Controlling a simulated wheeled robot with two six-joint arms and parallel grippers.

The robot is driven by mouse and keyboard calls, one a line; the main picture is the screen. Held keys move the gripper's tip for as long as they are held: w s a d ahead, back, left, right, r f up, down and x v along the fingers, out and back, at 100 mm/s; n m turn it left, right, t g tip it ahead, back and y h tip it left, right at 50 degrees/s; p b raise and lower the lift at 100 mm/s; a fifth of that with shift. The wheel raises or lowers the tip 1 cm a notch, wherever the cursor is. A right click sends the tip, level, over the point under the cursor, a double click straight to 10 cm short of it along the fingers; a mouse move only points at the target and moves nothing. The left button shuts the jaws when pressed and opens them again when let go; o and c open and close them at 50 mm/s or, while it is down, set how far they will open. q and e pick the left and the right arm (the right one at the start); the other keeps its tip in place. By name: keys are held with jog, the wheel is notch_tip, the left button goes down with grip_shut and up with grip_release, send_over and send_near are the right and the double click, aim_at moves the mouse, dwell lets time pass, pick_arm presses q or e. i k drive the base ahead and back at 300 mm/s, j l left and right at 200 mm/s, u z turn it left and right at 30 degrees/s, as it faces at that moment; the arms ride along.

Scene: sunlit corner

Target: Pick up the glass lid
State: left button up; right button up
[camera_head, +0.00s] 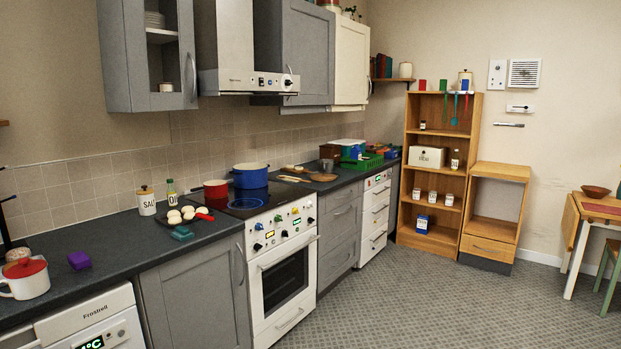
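I cannot make out a glass lid anywhere in the head view. A blue pot (251,179) stands on the black hob (247,204), with its top open and a pale inside showing. A small red pan (216,189) stands on the hob to the left of the pot. Neither of my grippers is in view.
The dark counter (120,240) holds a white mug (25,282) with a red top, a purple block (79,260), a salt jar (147,202) and an oil bottle (172,194). Wooden shelves (436,190) stand at the back. The patterned floor (430,305) in front is clear.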

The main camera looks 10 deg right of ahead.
aim_at(323, 175)
jog(key=i+z, duration=0.25)
jog(key=i, duration=0.45)
jog(key=i+z, duration=0.2)
jog(key=i, duration=0.45)
jog(key=i+z, duration=0.15)
jog(key=i, duration=0.5)
jog(key=i+j+z, duration=0.2)
jog(key=i, duration=0.45)
jog(key=i+l+z, duration=0.2)
jog(key=i, duration=1.4)
jog(key=j, duration=0.15)
